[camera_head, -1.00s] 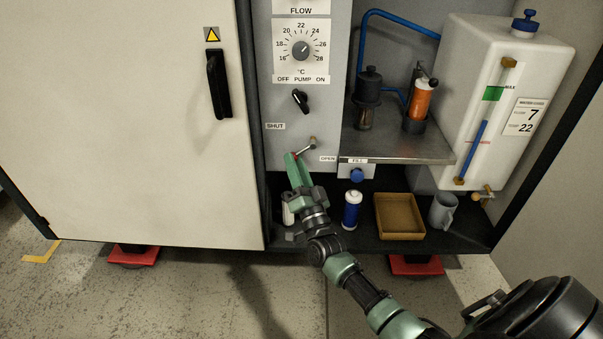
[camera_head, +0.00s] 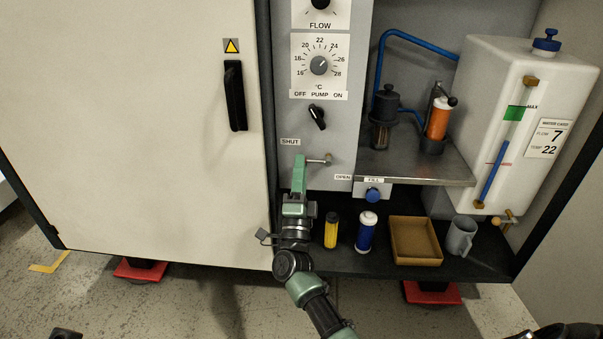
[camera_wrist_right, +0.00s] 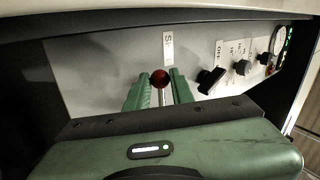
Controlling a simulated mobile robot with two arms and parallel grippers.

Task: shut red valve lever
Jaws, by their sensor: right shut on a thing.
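The red valve lever is on the grey panel; its metal rod (camera_head: 317,161) runs about level to the left from its pivot. In the right wrist view its red knob (camera_wrist_right: 160,78) sits between the two green fingers. The SHUT label (camera_head: 290,142) is up and left of the pivot, the OPEN label (camera_head: 343,177) below and right. My right gripper (camera_head: 299,162) is shut on the lever at the knob end, which its fingers hide in the head view; it also shows in the right wrist view (camera_wrist_right: 160,90). My left gripper is not in view.
A pump knob (camera_head: 317,117) is above the lever. A metal shelf (camera_head: 420,165) with a blue FILL knob (camera_head: 373,195) below it is to the right. A yellow bottle (camera_head: 331,231), a blue bottle (camera_head: 367,231), a tray (camera_head: 416,259) and a mug (camera_head: 461,236) stand below.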

